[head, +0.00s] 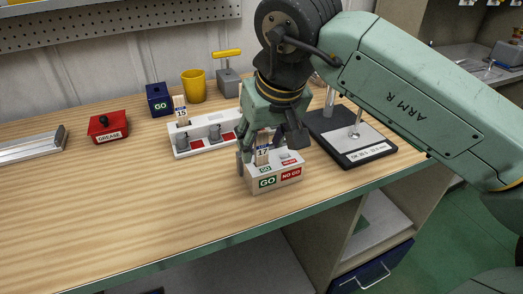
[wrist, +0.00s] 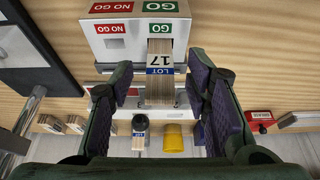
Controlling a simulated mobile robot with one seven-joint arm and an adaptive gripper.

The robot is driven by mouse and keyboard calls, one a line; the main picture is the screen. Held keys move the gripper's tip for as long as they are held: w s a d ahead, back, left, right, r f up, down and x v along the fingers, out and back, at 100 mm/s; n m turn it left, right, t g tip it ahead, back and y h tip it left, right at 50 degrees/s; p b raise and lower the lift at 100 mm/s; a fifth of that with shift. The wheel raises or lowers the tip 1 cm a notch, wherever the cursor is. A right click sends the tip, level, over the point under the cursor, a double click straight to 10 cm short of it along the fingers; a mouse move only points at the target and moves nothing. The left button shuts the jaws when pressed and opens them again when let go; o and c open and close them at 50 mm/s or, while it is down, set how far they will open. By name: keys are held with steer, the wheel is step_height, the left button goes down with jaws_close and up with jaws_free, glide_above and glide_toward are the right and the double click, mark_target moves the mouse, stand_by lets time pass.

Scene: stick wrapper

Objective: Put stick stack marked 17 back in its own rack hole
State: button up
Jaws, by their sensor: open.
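The wooden stick stack marked 17 (head: 262,156) stands in the white GO / NO GO block (head: 275,183), on its GO side. In the wrist view the stack (wrist: 159,72) shows its blue and white LOT 17 label between my fingers. My gripper (head: 266,148) is open, with one finger on each side of the stack; in the wrist view (wrist: 160,88) gaps show between the stack and both fingers. The white rack (head: 182,150) is behind and left of the block, partly hidden by my gripper. Another labelled stack (head: 181,112) stands at its left end.
A dark-based stand (head: 365,152) is close on the right. A red GREASE box (head: 108,127), a blue GO box (head: 159,100), a yellow cup (head: 193,86) and a yellow-handled grey tool (head: 228,80) stand behind. The left front of the bench is clear.

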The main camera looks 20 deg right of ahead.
steer(key=shift+w+f, duration=0.2)
steer(key=shift+f, duration=0.4)
steer(key=shift+c, duration=0.6)
steer(key=c, duration=0.8)
steer(key=shift+c, duration=0.2)
